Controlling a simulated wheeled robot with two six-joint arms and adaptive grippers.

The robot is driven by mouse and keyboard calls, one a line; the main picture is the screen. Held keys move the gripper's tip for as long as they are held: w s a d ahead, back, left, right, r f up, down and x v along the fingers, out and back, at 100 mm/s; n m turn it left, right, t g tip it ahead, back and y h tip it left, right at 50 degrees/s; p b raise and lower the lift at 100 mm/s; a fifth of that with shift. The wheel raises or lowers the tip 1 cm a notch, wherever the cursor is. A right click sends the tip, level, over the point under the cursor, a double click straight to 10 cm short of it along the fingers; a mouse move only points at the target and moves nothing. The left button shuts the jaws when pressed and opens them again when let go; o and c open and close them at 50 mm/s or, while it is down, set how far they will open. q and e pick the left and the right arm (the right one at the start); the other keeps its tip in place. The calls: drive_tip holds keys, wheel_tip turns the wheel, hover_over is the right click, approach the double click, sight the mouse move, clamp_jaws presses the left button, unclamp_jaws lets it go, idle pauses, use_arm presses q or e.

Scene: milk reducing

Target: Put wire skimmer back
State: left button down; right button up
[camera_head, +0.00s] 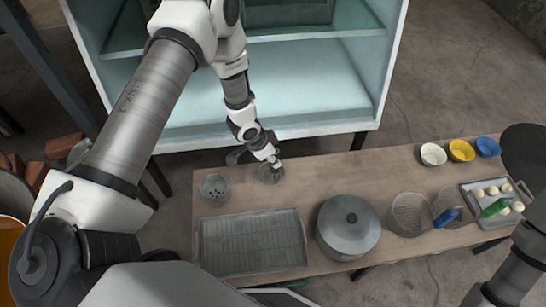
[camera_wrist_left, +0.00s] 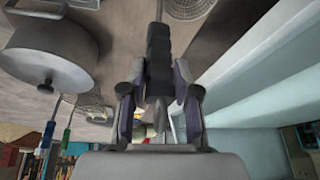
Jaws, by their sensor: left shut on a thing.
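My left gripper (camera_head: 275,163) reaches down at the back edge of the wooden table, in front of the cabinet. In the left wrist view its fingers (camera_wrist_left: 160,95) are closed on a dark handle, which I take for the wire skimmer's handle (camera_wrist_left: 158,50). A round mesh (camera_wrist_left: 190,8) shows at the top of that view, and a round greyish piece (camera_head: 270,173) shows just below the gripper in the head view. I cannot tell for certain whether this is the skimmer's head. Part of my right arm shows at the lower right; its gripper is not visible.
A perforated cup (camera_head: 214,187) stands left of the gripper. A wire-rack tray (camera_head: 252,268) and a lidded pot (camera_head: 348,228) are at the front. Mesh baskets (camera_head: 408,213), small bowls (camera_head: 461,150) and a tray (camera_head: 475,222) are to the right. The cabinet (camera_head: 300,85) stands behind.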

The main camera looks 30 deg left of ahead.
use_arm(q)
drive_tip(key=c, duration=0.8)
unclamp_jaws()
drive_tip(key=shift+f, duration=0.1)
drive_tip(key=shift+c, duration=0.2)
drive_tip(key=shift+r, duration=0.4)
drive_tip(key=p+v, duration=0.3)
drive_tip(key=v, duration=0.9)
drive_tip(key=s+d+f+n+g+y, duration=0.1)
drive_tip(key=s+f+n, duration=0.3)
drive_tip(key=s, duration=0.7)
drive_tip(key=s+d+f+n+g+y, duration=0.1)
drive_tip(key=s+d+f+n+g, duration=0.1)
drive_tip(key=s+f, duration=0.5)
drive_tip(key=s+d+n, duration=0.1)
drive_tip(key=s+n, duration=0.1)
drive_tip(key=s, duration=0.3)
drive_tip(key=shift+s+f+g+y, duration=0.15)
drive_tip(key=shift+f+g+y, duration=0.1)
drive_tip(key=shift+g+y, duration=0.05)
